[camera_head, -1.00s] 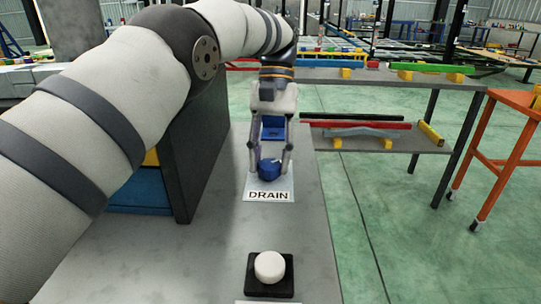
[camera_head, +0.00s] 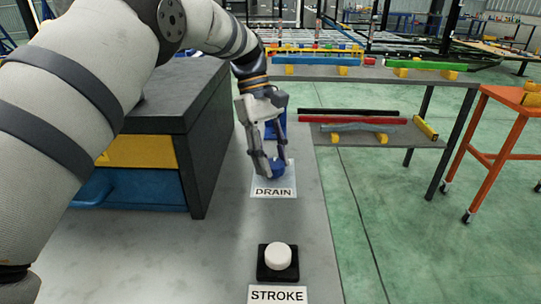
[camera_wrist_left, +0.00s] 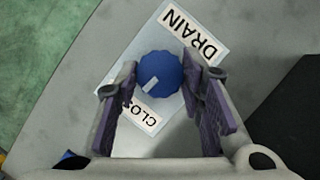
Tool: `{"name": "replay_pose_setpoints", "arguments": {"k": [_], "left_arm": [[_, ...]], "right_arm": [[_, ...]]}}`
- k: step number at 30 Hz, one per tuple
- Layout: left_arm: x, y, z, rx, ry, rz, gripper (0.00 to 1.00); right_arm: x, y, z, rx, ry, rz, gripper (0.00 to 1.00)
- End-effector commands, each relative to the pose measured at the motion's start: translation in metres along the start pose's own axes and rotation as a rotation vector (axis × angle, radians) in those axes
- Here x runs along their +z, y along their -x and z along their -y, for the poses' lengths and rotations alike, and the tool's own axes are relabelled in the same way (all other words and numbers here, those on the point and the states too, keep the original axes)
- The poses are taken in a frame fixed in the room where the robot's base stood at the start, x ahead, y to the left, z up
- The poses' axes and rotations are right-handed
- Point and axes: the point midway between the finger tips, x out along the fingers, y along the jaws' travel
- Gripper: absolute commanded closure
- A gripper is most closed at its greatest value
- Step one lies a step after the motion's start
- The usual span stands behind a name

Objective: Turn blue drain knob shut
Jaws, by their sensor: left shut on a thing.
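The blue drain knob (camera_head: 277,171) stands on a pale plate marked DRAIN (camera_head: 273,192) on the grey bench. My left gripper (camera_head: 268,168) reaches down over it, tilted, with its fingers on either side, shut on the knob. In the left wrist view the knob (camera_wrist_left: 160,76) shows from above, with a white pointer mark towards the partly covered "CLO…" label (camera_wrist_left: 142,113). The left gripper's fingers (camera_wrist_left: 157,85) flank the knob there. My right gripper is not in view.
A white round button (camera_head: 278,257) on a black base stands nearer, above a STROKE label (camera_head: 277,295). A dark cabinet with a yellow drawer (camera_head: 138,151) and a blue drawer (camera_head: 130,188) stands left. A low shelf (camera_head: 400,133) with coloured bars lies beyond the bench.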

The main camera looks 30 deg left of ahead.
Motion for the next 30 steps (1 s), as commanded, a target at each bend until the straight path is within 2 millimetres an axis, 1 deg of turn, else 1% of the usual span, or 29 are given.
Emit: {"name": "replay_pose_setpoints", "arguments": {"k": [9,24,25,27,30], "left_arm": [[0.0002,-0.0007,0.0014,0.032,0.087,0.001,0.92],[-0.0005,-0.0016,0.0013,0.037,0.102,0.001,0.92],[-0.0005,-0.0016,0.0013,0.037,0.102,0.001,0.6],[-0.0004,-0.0015,0.0012,0.038,0.101,0.001,0.45],[-0.0004,-0.0011,0.0011,0.039,0.101,0.001,0.45]], "right_arm": [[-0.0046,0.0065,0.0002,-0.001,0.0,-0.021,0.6],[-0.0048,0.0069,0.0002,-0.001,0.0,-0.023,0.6],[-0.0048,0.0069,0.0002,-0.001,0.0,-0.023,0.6],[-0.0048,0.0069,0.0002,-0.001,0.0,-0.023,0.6],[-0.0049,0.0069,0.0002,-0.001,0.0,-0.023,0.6]]}}
